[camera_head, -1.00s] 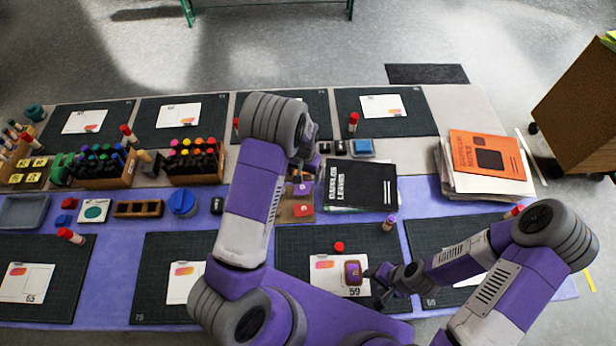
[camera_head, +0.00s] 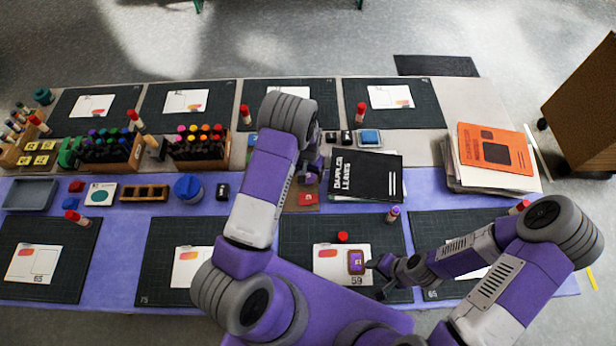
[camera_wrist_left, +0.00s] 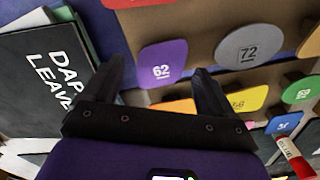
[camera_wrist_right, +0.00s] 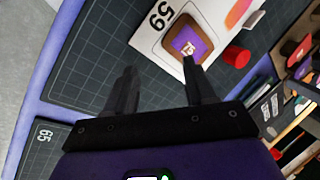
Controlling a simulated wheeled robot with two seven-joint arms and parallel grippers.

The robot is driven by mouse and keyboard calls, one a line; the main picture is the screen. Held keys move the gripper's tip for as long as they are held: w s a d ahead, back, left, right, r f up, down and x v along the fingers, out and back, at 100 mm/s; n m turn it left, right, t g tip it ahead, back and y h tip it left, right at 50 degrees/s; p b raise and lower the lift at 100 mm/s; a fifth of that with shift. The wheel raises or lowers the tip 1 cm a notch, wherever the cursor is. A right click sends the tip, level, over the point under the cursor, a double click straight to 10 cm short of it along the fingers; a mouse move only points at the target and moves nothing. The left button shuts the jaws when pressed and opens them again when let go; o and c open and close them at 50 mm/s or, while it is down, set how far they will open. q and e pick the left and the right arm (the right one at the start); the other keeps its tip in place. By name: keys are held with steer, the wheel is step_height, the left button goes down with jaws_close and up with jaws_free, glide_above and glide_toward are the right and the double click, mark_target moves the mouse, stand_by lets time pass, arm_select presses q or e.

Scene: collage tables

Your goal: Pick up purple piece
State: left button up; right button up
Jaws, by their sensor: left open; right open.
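A purple piece (camera_wrist_left: 165,60) marked 62 is on a brown board (camera_wrist_left: 215,78) in the left wrist view. My left gripper (camera_wrist_left: 157,68) is open, its fingers on either side of the piece in that view; I cannot tell whether they touch it. In the head view my left gripper (camera_head: 310,172) is over the board, and its arm hides most of the board. A brown-edged block with a purple face (camera_wrist_right: 188,45) lies on the card marked 59 (camera_wrist_right: 158,30). My right gripper (camera_wrist_right: 159,66) is open and empty beside this block; in the head view it (camera_head: 376,272) is right of the block (camera_head: 356,262).
A grey piece (camera_wrist_left: 250,47) marked 72 and other coloured pieces are close by on the board. A black folder (camera_head: 368,176) lies right of my left gripper. A red cap (camera_wrist_right: 237,56) stands beside the card. Marker racks (camera_head: 200,150) are further left.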

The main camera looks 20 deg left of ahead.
arm_select(q)
steer(key=shift+f+b, duration=0.25)
steer(key=shift+b, duration=0.05)
stand_by(0.4)
steer(key=c, duration=1.1)
